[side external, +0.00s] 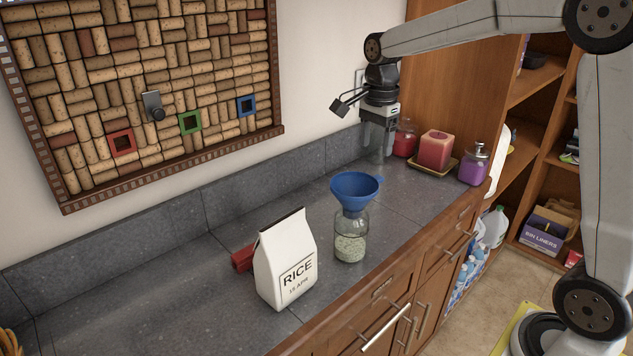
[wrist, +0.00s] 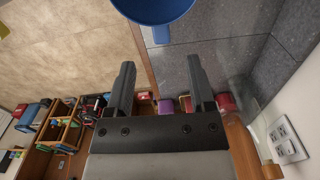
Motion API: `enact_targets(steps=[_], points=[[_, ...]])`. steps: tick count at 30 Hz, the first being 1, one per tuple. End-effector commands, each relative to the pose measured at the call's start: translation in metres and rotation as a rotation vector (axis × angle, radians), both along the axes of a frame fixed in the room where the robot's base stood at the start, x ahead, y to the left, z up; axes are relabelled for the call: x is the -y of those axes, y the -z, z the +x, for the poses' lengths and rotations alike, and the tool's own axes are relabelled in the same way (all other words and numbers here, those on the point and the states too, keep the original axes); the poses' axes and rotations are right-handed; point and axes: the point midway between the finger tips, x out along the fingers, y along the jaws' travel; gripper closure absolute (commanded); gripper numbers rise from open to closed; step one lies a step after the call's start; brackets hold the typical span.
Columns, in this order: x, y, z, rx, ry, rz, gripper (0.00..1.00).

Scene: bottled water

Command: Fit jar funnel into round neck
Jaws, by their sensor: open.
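The blue jar funnel (side external: 356,187) stands upright on top of a clear glass jar (side external: 351,243) that holds pale grains. Its cone meets the round neck; I cannot see clearly how deep the spout sits. In the wrist view part of the blue funnel (wrist: 155,8) shows at the top edge, beyond my fingertips, with a short blue piece below it. My gripper (side external: 376,150) is above the counter, behind and right of the funnel, and apart from it. In the wrist view my gripper (wrist: 160,65) is open with nothing between its fingers.
A white rice bag (side external: 285,260) stands left of the jar, with a red object (side external: 243,258) behind it. A red jar (side external: 404,139), a pink candle (side external: 435,150) on a tray and a purple bottle (side external: 474,165) stand near my gripper. The counter (side external: 150,290) is clear at left.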

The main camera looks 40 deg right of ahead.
Motion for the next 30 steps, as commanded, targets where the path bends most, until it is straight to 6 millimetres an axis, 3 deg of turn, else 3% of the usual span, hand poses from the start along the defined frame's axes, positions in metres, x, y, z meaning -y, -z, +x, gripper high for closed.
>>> enact_targets(steps=[6, 23, 30], points=[[0.000, -0.009, 0.000, 0.001, 0.000, 0.000, 0.30], [-0.001, -0.008, -0.001, -0.002, -0.002, 0.001, 0.30], [-0.020, 0.007, -0.019, -0.059, -0.040, 0.029, 0.30]])
